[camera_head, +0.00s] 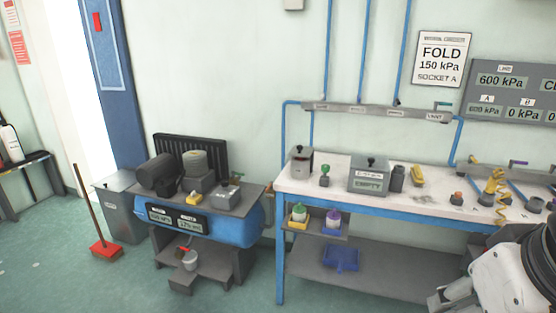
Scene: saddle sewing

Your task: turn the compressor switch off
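The compressor stands at the left in the head view. It has a blue tank (238,226) with a dark top plate, a dark motor (157,172) and a grey pump block (197,170). Its front panel (176,217) carries two small readouts. A yellow part (193,198) and a grey box with a small lever (228,196) sit on top. I cannot tell which part is the switch or how it is set. My white arm fills the lower right corner, well apart from the compressor. I make out no gripper fingers.
A workbench (322,188) with a blue frame stands right of the compressor, carrying several tools and boxes. A grey bin (121,212) and a red broom (105,248) stand left of it. Floor (60,275) at lower left is clear.

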